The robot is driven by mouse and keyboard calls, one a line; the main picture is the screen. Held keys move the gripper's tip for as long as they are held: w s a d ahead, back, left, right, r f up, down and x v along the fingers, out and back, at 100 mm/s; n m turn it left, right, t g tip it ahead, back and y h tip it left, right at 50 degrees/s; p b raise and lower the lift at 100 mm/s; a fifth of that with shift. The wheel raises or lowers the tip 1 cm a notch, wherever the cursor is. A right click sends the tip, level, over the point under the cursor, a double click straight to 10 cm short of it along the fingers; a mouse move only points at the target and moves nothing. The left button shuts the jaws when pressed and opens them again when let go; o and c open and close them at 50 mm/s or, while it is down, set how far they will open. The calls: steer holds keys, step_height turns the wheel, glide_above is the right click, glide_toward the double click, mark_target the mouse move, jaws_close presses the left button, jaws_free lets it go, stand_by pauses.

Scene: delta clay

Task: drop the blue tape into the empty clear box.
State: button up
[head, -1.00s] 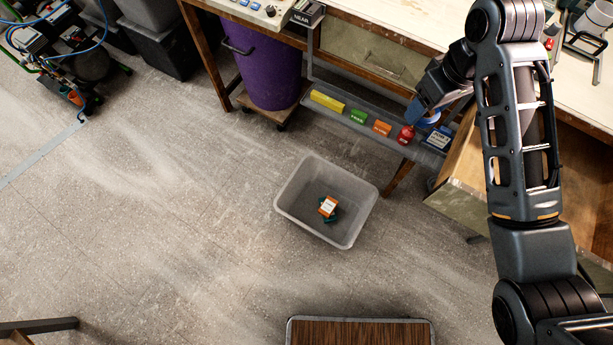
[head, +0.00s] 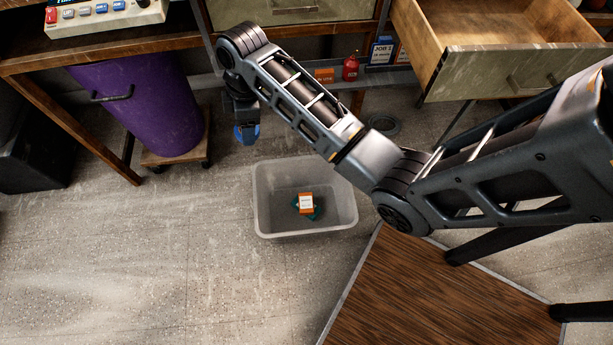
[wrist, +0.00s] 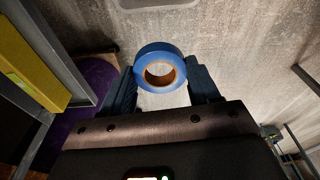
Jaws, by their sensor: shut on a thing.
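My gripper (head: 246,134) is shut on the blue tape, a blue ring with a brown core that sits between the fingers in the wrist view (wrist: 143,54). In the head view only a bit of blue shows at the fingertips. The gripper appears just beyond the box's far left corner, above the floor; its height is unclear. The clear box (head: 262,212) is a translucent, open-topped tub on the floor. It is not empty: an orange-and-white block (head: 306,203) and something dark green lie in it.
A purple bin (head: 140,105) stands on a wheeled base at left. A shelf with a red bottle (head: 351,67) and an open wooden drawer (head: 505,65) are at the back right. A grey ring (head: 383,124) lies behind my arm. A brown board (head: 430,300) lies in front. Floor at left is clear.

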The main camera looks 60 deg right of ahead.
steer(key=s+d+f+n+b, duration=0.1)
steer(key=s+d+f+b, duration=0.2)
steer(key=f+b, duration=0.4)
steer(key=s+d+f+n+b, duration=0.1)
steer(key=s+d+f+b, duration=0.2)
steer(key=f+b, duration=0.5)
steer(key=s+d+f+n+b, duration=0.1)
steer(key=s+d+f+b, duration=0.2)
steer(key=f, duration=1.6)
steer(key=s+b, duration=0.2)
steer(key=b, duration=0.2)
steer(key=shift+f+g, duration=0.15)
steer(key=shift+g, duration=0.15)
steer(key=shift+s, duration=0.1)
steer(key=o, duration=1.1)
steer(key=r+p, duration=0.1)
steer(key=r, duration=0.1)
steer(key=r+p, duration=0.1)
steer(key=r, duration=0.2)
steer(key=d+r+p, duration=0.1)
steer(key=r, duration=0.1)
steer(key=shift+s+r, duration=0.25)
steer(key=shift+r, duration=0.15)
